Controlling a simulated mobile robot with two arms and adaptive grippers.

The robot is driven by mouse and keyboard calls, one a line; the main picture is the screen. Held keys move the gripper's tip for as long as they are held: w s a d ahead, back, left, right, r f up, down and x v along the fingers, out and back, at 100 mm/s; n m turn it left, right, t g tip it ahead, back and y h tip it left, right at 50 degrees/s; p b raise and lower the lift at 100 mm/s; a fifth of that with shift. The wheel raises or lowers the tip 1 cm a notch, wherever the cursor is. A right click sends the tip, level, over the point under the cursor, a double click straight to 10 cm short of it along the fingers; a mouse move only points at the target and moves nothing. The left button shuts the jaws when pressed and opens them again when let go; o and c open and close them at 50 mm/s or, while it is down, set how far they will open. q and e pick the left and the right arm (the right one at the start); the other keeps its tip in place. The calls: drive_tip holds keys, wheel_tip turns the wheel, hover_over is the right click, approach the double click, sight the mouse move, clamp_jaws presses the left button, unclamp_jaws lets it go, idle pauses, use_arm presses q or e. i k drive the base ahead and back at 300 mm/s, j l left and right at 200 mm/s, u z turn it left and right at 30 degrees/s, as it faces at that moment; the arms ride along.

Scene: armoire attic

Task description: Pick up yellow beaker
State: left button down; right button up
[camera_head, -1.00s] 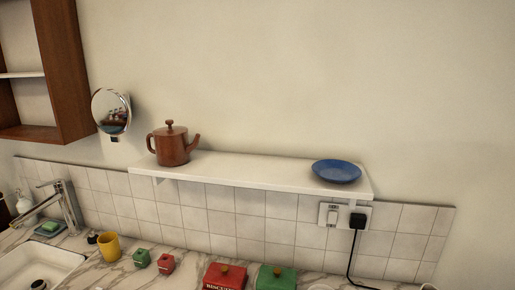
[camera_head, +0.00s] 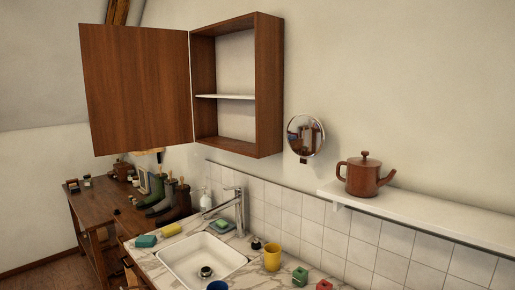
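The yellow beaker (camera_head: 272,256) stands upright on the marble countertop, just right of the sink, below the round mirror. It looks like a plain yellow cup, and no gripper is near it. Neither of my grippers is in the head view.
The white sink (camera_head: 201,262) with its chrome faucet (camera_head: 236,207) lies left of the beaker. A green canister (camera_head: 300,277) stands to its right, a blue cup (camera_head: 217,285) at the front edge. A wall cabinet (camera_head: 238,84) hangs above with its door (camera_head: 136,90) open. A shelf (camera_head: 428,213) holds a brown teapot (camera_head: 364,176).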

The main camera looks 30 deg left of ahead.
sight(272, 251)
drive_tip(key=j+z, duration=0.1)
drive_tip(key=j, duration=0.4)
drive_tip(key=j+z, duration=0.1)
drive_tip(key=j, duration=0.35)
drive_tip(key=k+j+z, duration=0.1)
drive_tip(key=j, duration=0.35)
drive_tip(key=k+j+z, duration=0.1)
drive_tip(key=j, duration=0.4)
drive_tip(key=k+j+z, duration=0.1)
drive_tip(key=j, duration=0.35)
drive_tip(key=k+j+z, duration=0.1)
drive_tip(key=j, duration=0.35)
drive_tip(key=k+j, duration=0.1)
drive_tip(key=j, duration=0.35)
drive_tip(key=j+z, duration=0.15)
drive_tip(key=j, duration=0.5)
drive_tip(key=j+z, duration=0.15)
drive_tip(key=j, duration=0.55)
drive_tip(key=j+z, duration=0.15)
drive_tip(key=j, duration=0.5)
drive_tip(key=j+z, duration=0.15)
drive_tip(key=j, duration=0.55)
drive_tip(key=k+j+z, duration=0.15)
drive_tip(key=j, duration=0.5)
drive_tip(key=i+j, duration=0.1)
drive_tip(key=j, duration=0.5)
